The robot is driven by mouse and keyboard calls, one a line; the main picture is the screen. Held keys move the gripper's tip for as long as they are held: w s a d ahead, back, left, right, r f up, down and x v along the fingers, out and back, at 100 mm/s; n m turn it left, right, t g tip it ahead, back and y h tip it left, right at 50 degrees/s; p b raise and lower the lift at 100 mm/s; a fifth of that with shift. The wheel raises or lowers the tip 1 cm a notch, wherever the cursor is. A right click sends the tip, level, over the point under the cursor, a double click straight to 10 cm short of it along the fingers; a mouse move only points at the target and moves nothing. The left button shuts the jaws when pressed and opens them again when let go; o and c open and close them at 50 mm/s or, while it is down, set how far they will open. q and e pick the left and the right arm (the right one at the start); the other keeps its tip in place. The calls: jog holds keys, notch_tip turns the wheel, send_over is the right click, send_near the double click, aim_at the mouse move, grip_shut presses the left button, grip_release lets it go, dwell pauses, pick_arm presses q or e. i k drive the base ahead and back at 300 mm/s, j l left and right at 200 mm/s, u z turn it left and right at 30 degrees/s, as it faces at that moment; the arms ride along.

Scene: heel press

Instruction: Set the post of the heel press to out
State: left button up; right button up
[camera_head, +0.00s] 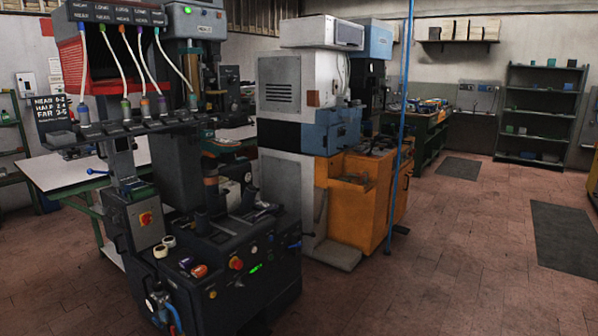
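The heel press appears to be the dark machine (230,260) at left of centre in the head view. A brown upright piece (211,192) stands on its bed; I cannot tell whether this is the post or how it is set. A red knob (236,263) and a lit green display (256,268) are on its front. A lever with a blue grip (98,172) sticks out on the left, and a box with a red button (145,218) is below it. Neither of my grippers is in view.
Labelled coloured hoses (146,60) hang over a row of dark holders. A sign (55,112) reads near, half and far. An orange and grey machine (360,190) and a blue pole (400,130) stand to the right. The floor (450,270) at right is open, with dark mats (565,237).

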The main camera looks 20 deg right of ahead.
aim_at(209, 166)
jog(key=z, duration=0.2)
jog(key=i+l, duration=0.2)
jog(key=i, duration=0.2)
jog(key=i+l+z, duration=0.1)
jog(key=i, duration=0.35)
jog(key=i+l, duration=0.25)
jog(key=i, duration=0.2)
jog(key=i+l, duration=0.15)
jog(key=i, duration=0.25)
jog(key=z, duration=0.05)
